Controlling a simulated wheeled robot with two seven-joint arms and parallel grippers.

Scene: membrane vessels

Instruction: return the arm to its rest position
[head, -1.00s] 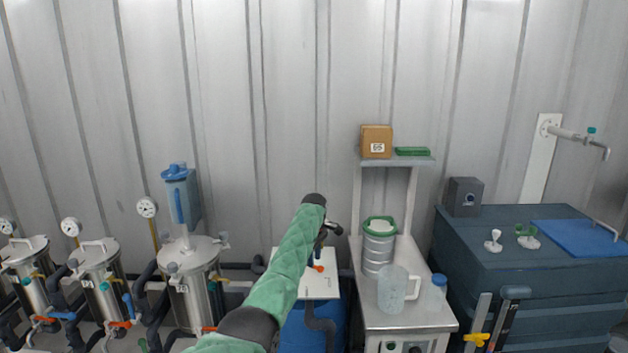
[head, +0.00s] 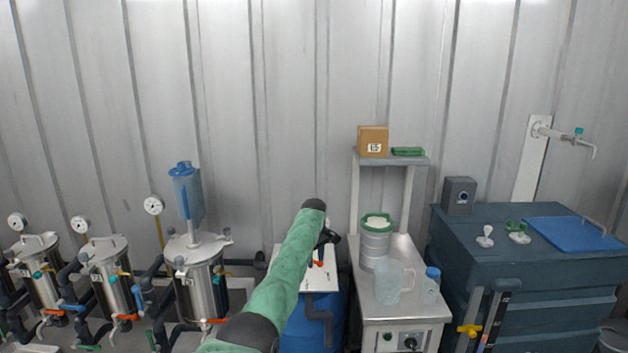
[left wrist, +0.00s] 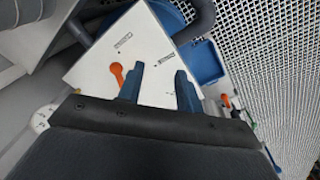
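My left arm comes in from the bottom of the head view in a green sleeve. Its gripper (head: 328,240) is mostly hidden behind the arm's dark end, in front of the white panel on the blue drum. In the left wrist view the two blue-grey fingers of my left gripper (left wrist: 160,85) stand apart with nothing between them. The white panel (left wrist: 95,55) with an orange lever (left wrist: 117,73) lies beyond the fingers. My right gripper is not in view.
A steel cart (head: 405,305) with a jug (head: 392,282) and a bottle (head: 430,287) stands right of my arm. Steel vessels (head: 205,290) with pipes stand to the left. A dark cabinet (head: 475,250) is at the right.

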